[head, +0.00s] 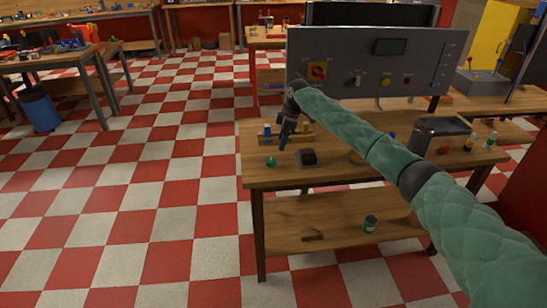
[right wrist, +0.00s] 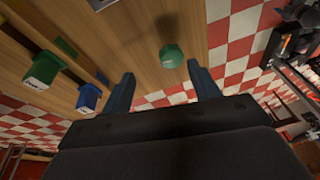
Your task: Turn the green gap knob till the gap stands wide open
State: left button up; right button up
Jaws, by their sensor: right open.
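The green knob (head: 271,161) is a small round piece at the front left of the wooden workbench (head: 350,176). It shows in the right wrist view (right wrist: 171,56) beyond my fingertips, roughly between their lines. My right gripper (head: 283,141) is above the bench, close to the knob, pointing down with its fingers apart. In the right wrist view my right gripper (right wrist: 163,78) is open, with nothing between the fingers, and apart from the knob. I cannot make out the gap or how wide it stands. My left gripper is not in view.
Behind the knob stand a blue labelled piece (right wrist: 88,98) and a green labelled piece (right wrist: 42,70). A dark block (head: 308,158) sits right of the knob. A grey control panel (head: 345,72) rises at the back. Checkered floor lies left.

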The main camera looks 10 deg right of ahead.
aim_at(272, 159)
pick_arm(q)
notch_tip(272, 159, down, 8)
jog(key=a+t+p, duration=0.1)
jog(key=p, duration=0.2)
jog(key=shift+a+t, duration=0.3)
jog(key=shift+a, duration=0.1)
pick_arm(e)
jog(key=shift+s+a+f+n+g+y, duration=0.15)
jog(key=shift+s+a+f+n, duration=0.1)
jog(key=shift+a+f+n, duration=0.75)
jog(key=shift+s+a+f+n+g+y, duration=0.1)
jog(key=shift+s+a+f+n+y, duration=0.15)
jog(key=shift+f+n, duration=0.75)
jog(key=shift+s+a+f+n+g+y, duration=0.1)
jog(key=shift+s+a+f+n, duration=0.4)
jog(key=shift+f, duration=1.1)
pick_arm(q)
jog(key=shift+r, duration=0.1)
pick_arm(e)
jog(key=shift+w+a, duration=0.15)
jog(key=shift+w, duration=0.05)
jog(key=c, duration=1)
